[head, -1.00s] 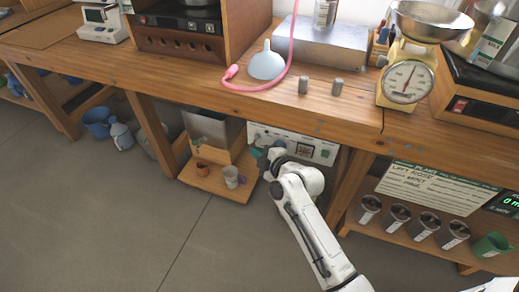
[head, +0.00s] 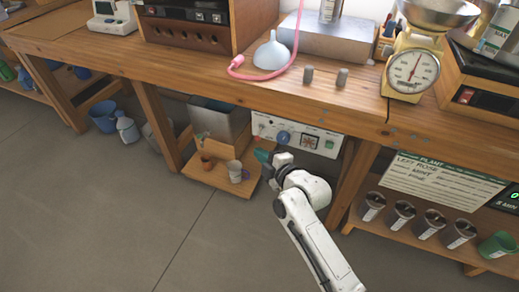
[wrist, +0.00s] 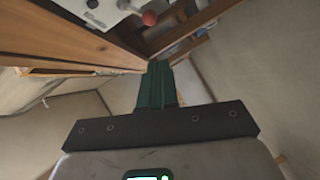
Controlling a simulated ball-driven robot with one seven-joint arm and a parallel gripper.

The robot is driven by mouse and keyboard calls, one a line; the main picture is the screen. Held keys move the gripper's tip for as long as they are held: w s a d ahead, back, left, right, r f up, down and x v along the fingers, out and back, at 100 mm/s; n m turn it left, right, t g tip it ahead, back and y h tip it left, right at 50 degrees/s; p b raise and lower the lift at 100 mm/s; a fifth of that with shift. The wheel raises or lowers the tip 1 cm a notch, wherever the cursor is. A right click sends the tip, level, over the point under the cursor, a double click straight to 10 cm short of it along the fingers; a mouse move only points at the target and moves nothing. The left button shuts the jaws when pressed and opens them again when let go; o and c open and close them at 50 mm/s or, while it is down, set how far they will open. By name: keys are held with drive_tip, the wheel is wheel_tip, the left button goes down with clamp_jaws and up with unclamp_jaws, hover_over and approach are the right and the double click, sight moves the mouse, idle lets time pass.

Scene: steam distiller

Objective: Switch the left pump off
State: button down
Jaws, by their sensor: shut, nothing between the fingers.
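A white control panel (head: 298,133) is fixed under the bench top, with a blue dial (head: 283,137), a dark square in its middle and small knobs near its ends. The labels are too small to read, and I cannot tell which control is the left pump's. In the wrist view part of the panel (wrist: 75,8) shows at the top, with a red-tipped lever (wrist: 149,18) at its edge. My gripper (head: 261,155) is shut and empty, just below and in front of the panel. Its green fingers (wrist: 158,78) point away from the wrist camera and appear apart from the lever.
A low wooden shelf (head: 205,178) with small cups stands left of my gripper, beside a grey metal tank (head: 219,121). A bench leg (head: 350,178) is to the right. Above are the bench edge and a pink hose (head: 297,45). The floor in front is clear.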

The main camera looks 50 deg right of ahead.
drive_tip(key=p+v, duration=0.1)
drive_tip(key=v, duration=0.7)
drive_tip(key=shift+a+f, duration=0.3)
drive_tip(key=shift+s+f, duration=0.1)
drive_tip(key=s+a+f+m+g+y, duration=0.3)
drive_tip(key=s+a+f+m+g, duration=0.2)
drive_tip(key=s+a+f+g, duration=0.15)
drive_tip(key=s+a+m+g, duration=0.2)
drive_tip(key=s+m+g, duration=0.2)
drive_tip(key=s, duration=0.2)
drive_tip(key=s+a+m+g, duration=0.3)
drive_tip(key=s+g, duration=0.1)
drive_tip(key=s, duration=0.3)
wheel_tip(320, 180, up, 20)
drive_tip(key=p, duration=2.1)
drive_tip(key=shift+d, duration=0.2)
drive_tip(key=shift+w, duration=0.1)
